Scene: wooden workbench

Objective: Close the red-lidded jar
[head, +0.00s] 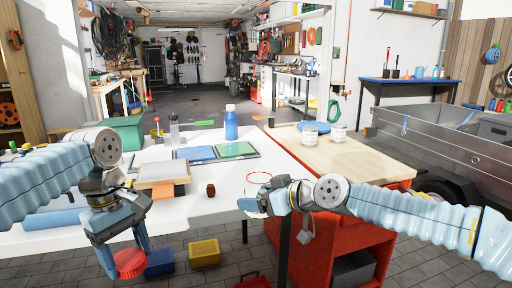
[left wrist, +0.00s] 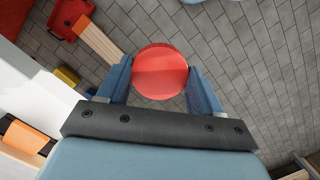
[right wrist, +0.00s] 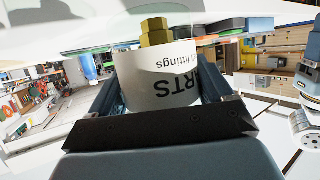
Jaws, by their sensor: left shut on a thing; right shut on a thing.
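The red lid (head: 130,264) is round and ridged. My left gripper (head: 127,261) is shut on it, and it hangs in front of the white table's near edge, low over the floor. It fills the gap between the fingers in the left wrist view (left wrist: 160,72). The white jar (right wrist: 165,82) with black lettering sits between the fingers of my right gripper (head: 250,203), which is shut on it. The lettering is upside down in the right wrist view, as is the scene. In the head view a thin red ring (head: 258,178) shows just above that gripper. Lid and jar are well apart.
The white table (head: 205,210) holds a small brown hexagonal piece (head: 211,190), an orange-and-wood block (head: 163,173), panels (head: 236,150) and a blue bottle (head: 231,123). A blue bin (head: 159,263) and yellow bin (head: 205,252) stand below its front edge. A red cabinet (head: 325,235) stands right.

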